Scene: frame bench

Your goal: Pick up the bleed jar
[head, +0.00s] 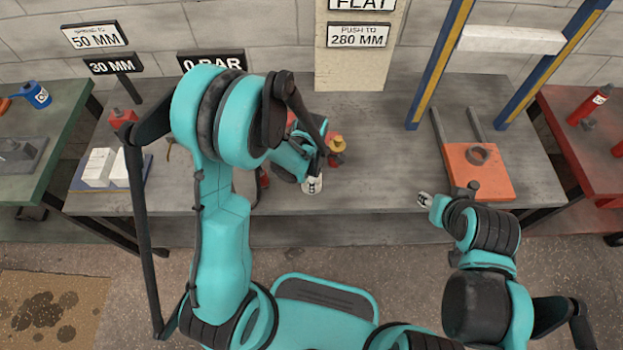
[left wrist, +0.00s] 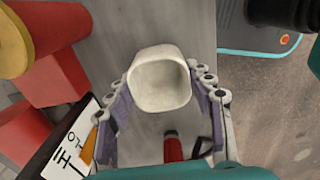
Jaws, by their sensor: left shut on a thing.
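The bleed jar (left wrist: 160,85) is a whitish, open-topped cup with a rounded-square mouth; it looks empty. In the left wrist view it sits between the two fingers of my left gripper (left wrist: 163,100), which are shut on its sides. In the head view my left gripper (head: 313,185) is near the front edge of the grey bench, left of its middle. The jar is hard to tell from the fingertips there, and I cannot tell whether it touches the bench. My right gripper (head: 425,200) is over the bench's front edge, apart from the jar; its opening is unclear.
The grey bench (head: 380,150) carries a red and yellow part (head: 336,148) close beside my left gripper. White blocks (head: 98,167) are at left, an orange plate (head: 480,175) at right. A blue-yellow frame (head: 440,65) stands behind. The bench middle is fairly clear.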

